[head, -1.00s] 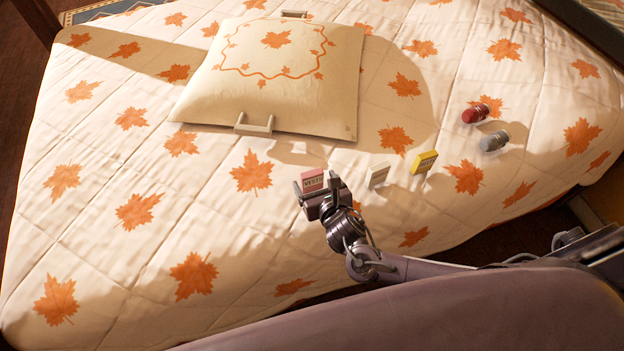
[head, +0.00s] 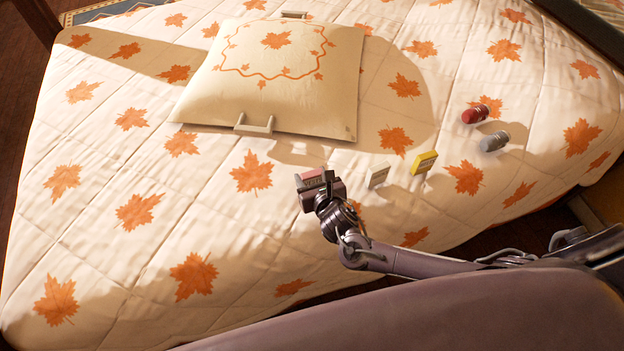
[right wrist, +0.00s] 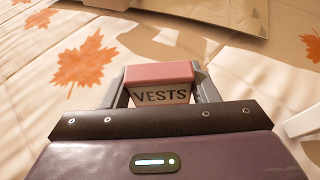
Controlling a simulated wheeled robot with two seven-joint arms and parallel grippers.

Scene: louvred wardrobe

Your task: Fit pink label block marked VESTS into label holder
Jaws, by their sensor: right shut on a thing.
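The gripper body hides the lower part of the block in the head view. I cannot tell whether the block is touching the quilt. I cannot make out a label holder in these frames. My left gripper is not in view.
A white block (head: 377,175) and a yellow block (head: 424,162) stand to the right of the gripper. A red roll (head: 476,114) and a grey roll (head: 495,141) lie further right. A cushion-like cream piece with handles (head: 270,80) lies behind. The quilt (head: 110,250) is clear at left.

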